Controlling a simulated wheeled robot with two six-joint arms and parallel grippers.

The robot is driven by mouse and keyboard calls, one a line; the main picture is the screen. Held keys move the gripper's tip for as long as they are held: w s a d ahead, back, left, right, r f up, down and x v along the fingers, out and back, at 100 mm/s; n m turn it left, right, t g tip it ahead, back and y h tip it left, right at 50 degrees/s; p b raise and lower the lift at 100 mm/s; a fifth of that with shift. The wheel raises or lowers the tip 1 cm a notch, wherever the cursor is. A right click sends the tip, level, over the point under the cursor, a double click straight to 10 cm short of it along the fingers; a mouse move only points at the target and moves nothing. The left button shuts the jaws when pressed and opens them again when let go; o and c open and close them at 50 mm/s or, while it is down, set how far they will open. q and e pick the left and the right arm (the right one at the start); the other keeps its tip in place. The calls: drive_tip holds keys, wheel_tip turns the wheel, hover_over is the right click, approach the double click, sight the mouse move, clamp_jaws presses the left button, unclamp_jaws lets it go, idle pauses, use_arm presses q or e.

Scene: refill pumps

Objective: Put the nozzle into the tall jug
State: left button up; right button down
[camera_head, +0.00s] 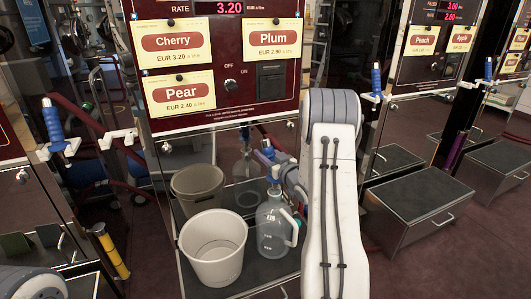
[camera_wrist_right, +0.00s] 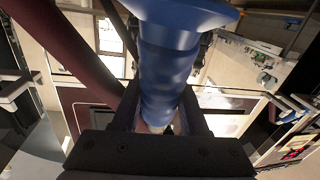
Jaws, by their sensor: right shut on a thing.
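The tall jug (camera_head: 272,232) is clear, with a pale handle on its right side, and stands upright on the pump's low shelf. My right gripper (camera_head: 281,172) is above the jug's mouth, partly hidden by my own arm. It is shut on the blue nozzle (camera_head: 267,155). The nozzle's blue grip (camera_wrist_right: 172,65) fills the middle of the right wrist view, between the fingers. The nozzle's lower end is hard to make out, and I cannot tell whether it is inside the jug's neck. My left gripper is out of view.
A white bucket (camera_head: 214,250) stands close to the left of the jug. The shiny panel behind reflects both. Another blue nozzle (camera_head: 53,122) hangs at the left, and one (camera_head: 377,82) at the right pump. A grey step box (camera_head: 420,210) stands to the right.

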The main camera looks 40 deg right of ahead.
drive_tip(key=shift+f+b, duration=1.3)
drive_tip(key=shift+f, duration=0.45)
drive_tip(key=shift+c, duration=1.8)
unclamp_jaws()
drive_tip(key=s+p, duration=0.2)
drive_tip(key=s, duration=0.8)
drive_tip(key=shift+s+a, duration=0.25)
drive_tip(key=shift+a, duration=0.2)
